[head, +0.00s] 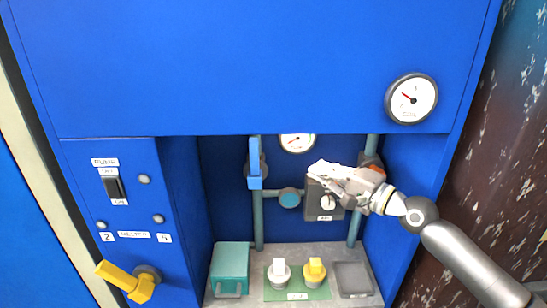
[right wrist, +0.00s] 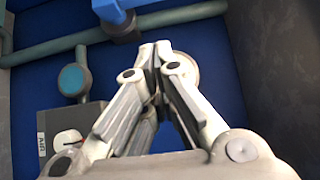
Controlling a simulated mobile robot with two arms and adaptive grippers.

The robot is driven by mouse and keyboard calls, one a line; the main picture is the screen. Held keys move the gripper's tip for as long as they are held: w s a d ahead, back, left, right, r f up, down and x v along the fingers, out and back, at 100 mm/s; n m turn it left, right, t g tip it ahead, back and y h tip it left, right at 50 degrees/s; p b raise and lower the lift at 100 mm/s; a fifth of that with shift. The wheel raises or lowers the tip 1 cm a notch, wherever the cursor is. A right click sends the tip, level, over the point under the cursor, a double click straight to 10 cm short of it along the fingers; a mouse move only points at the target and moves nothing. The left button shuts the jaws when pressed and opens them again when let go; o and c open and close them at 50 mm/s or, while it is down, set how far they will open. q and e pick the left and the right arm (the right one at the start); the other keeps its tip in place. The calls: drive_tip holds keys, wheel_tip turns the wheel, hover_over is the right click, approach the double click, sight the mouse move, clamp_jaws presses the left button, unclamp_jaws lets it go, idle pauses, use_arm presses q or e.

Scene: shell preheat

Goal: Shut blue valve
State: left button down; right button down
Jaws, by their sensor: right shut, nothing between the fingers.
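The blue valve handle (head: 254,162) stands upright, roughly in line with the left vertical pipe in the recess in the head view. In the right wrist view part of a blue handle (right wrist: 109,11) shows at the top edge on a grey-teal pipe, cut off by the frame. My right gripper (head: 316,168) is shut and empty, to the right of the blue handle and apart from it, in front of the grey box. In the right wrist view the closed fingertips (right wrist: 155,52) lie below the blue handle. My left gripper is not in view.
A grey box with a dial (head: 327,205) sits between the pipes. A gauge (head: 297,143) is behind. A teal box (head: 230,268), a white knob (head: 279,271) and a yellow knob (head: 314,271) stand on the shelf. A yellow lever (head: 128,281) sticks out at the lower left.

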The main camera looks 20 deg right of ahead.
sight(254, 163)
drive_tip(key=s+a+p+x, duration=0.1)
drive_tip(key=p+x, duration=0.5)
drive_tip(key=x, duration=0.7)
drive_tip(key=shift+s+a, duration=0.25)
drive_tip(key=shift+a, duration=0.45)
drive_tip(key=shift+f, duration=0.15)
drive_tip(key=shift+w, duration=0.15)
